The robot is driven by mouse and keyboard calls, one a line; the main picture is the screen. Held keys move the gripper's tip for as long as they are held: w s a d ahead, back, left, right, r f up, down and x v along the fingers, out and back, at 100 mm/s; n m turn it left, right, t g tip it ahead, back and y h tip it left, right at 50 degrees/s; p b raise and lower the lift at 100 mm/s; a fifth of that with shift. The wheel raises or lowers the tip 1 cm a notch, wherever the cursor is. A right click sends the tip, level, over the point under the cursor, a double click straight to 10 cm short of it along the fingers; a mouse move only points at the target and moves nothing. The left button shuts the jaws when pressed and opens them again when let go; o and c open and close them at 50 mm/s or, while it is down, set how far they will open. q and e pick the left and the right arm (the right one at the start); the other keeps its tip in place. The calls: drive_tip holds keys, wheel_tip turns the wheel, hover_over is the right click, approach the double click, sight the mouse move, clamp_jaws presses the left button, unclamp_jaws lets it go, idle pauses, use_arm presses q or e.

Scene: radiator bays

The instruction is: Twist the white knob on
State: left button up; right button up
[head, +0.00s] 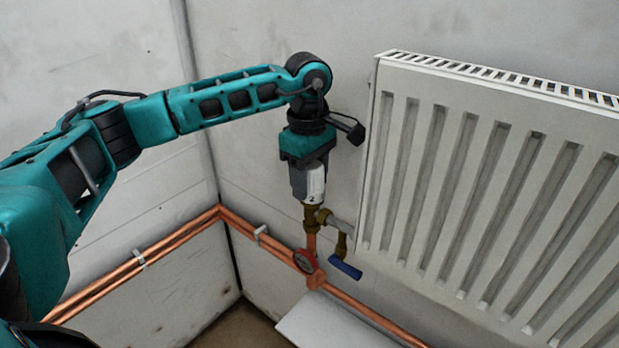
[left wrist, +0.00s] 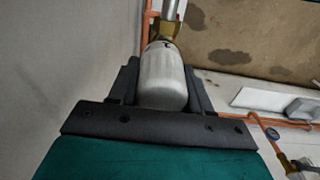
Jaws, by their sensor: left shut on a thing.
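The white knob (head: 315,185) stands upright on a brass valve (head: 314,217) at the lower left corner of the radiator. My left gripper (head: 306,180) comes down from above and is shut on the knob, with a finger on either side. In the left wrist view the knob (left wrist: 163,78) lies between the two dark fingers of my left gripper (left wrist: 162,88), and the brass fitting (left wrist: 163,30) shows beyond it. The fingers hide part of the knob in the head view. My right gripper is not in view.
The white radiator (head: 480,180) stands close to the right of the gripper. Below are a blue lever handle (head: 345,269), a red round part (head: 305,261) and copper pipes (head: 180,236) along the walls. A white ledge (head: 335,322) lies at the bottom.

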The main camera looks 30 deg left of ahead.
use_arm(q)
drive_tip(key=shift+f, duration=0.2)
idle(0.3)
drive_tip(key=m, duration=0.5)
drive_tip(key=shift+d, duration=0.15)
drive_tip(key=m, duration=0.7)
drive_tip(key=shift+w+f, duration=0.1)
drive_tip(key=shift+w, duration=0.05)
drive_tip(key=o, duration=0.7)
drive_tip(key=shift+c, duration=0.2)
drive_tip(key=o, duration=0.3)
drive_tip(key=shift+w, duration=0.15)
drive_tip(key=shift+o, duration=1.1)
drive_tip(key=shift+o, duration=0.4)
drive_tip(key=o, duration=0.3)
drive_tip(key=shift+o, duration=0.2)
drive_tip(key=shift+r, duration=0.2)
